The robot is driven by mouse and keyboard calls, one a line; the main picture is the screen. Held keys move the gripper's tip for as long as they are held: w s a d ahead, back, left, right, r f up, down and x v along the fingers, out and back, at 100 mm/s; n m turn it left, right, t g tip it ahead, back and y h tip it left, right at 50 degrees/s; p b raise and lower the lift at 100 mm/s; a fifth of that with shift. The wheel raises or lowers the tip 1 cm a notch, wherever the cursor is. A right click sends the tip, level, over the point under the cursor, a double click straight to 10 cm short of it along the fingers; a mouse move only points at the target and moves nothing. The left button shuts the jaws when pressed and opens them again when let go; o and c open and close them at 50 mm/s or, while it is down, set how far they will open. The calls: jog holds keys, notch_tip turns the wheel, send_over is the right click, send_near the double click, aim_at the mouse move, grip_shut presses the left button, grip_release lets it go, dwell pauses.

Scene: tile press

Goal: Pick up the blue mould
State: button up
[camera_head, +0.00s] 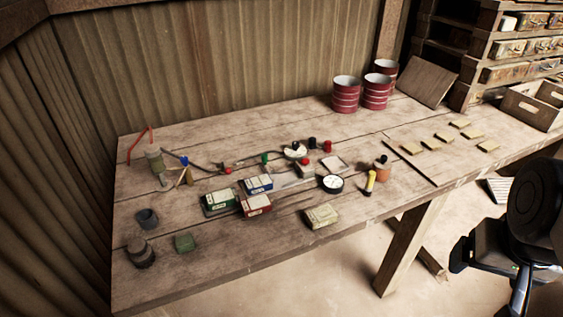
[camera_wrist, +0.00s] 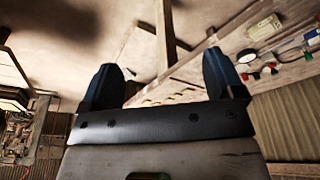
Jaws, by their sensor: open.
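The blue mould (camera_head: 258,184) appears to be the small block with blue sides and a pale, marked top, lying flat on the workbench (camera_head: 215,145). Similar green (camera_head: 219,202) and red (camera_head: 255,205) blocks lie close beside it, to its left and in front. My gripper (camera_head: 488,282) is at the lower right, off the bench's front edge and far from the blue block. The wrist view shows its two fingers (camera_wrist: 163,75) spread apart with nothing between them.
A round gauge (camera_head: 331,183), a yellow-handled tool (camera_head: 370,182) and a pale block (camera_head: 321,215) lie right of the blocks. Cables and coloured knobs lie behind. Red-striped cans (camera_head: 345,94) stand at the back. Several small tiles (camera_head: 442,137) lie on the right.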

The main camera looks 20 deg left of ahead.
jog(key=w+a+r+n, duration=0.1)
jog(key=w+a+n, duration=0.65)
jog(key=w, duration=0.45)
jog(key=n+g, duration=0.3)
jog(key=n, duration=1.6)
send_over(258, 181)
jog(key=f, duration=1.1)
jog(key=d+f, duration=0.1)
jog(key=f, duration=0.5)
jog(key=shift+f, duration=0.3)
jog(key=shift+a+f+n, duration=0.25)
jog(key=shift+a+n, duration=0.1)
jog(key=shift+a, duration=0.15)
jog(key=shift+f, duration=1.3)
